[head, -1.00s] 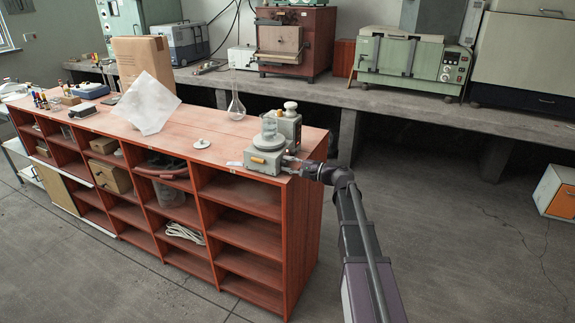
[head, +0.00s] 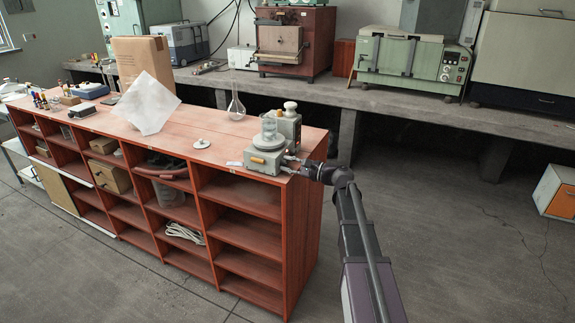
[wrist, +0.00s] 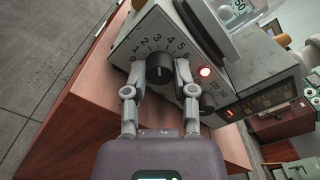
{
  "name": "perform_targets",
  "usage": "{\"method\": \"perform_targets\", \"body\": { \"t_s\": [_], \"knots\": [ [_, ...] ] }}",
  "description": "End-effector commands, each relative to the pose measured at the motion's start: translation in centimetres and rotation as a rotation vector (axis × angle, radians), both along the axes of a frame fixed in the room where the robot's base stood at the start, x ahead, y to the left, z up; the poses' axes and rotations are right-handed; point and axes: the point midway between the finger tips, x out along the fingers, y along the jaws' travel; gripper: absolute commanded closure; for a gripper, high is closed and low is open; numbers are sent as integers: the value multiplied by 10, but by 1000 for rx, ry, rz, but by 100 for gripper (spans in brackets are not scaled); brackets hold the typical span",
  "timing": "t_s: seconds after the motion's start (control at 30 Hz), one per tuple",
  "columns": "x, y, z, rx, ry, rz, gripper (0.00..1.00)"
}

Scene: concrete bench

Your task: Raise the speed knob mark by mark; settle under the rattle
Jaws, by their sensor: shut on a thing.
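The speed knob (wrist: 159,66) is a black dial on the sloped grey front of a stirrer-like device (wrist: 135,48). My gripper (wrist: 160,75) is shut on the knob, one finger at each side. The knob's pointer is too small to read surely.
The red-brown shelf bench (head: 215,150) carries a flask (head: 236,108), a small white disc-like item (head: 201,143) and a white sheet (head: 146,103). A cardboard box (head: 140,62) stands behind. The floor right of the bench is open.

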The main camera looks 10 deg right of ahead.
Motion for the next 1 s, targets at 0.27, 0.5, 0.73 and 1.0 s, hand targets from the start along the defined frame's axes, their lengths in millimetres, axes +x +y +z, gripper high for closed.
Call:
{"method": "perform_targets", "body": {
  "t_s": [0.27, 0.5, 0.73, 1.0],
  "knots": [
    [1, 0, 1, 1, -1, -1, 31],
    [1, 0, 0, 0, -1, -1, 31],
    [-4, -6, 0, 1, -2, -1, 31],
    [-22, -30, 0, 0, -1, -2, 31]
  ]
}}
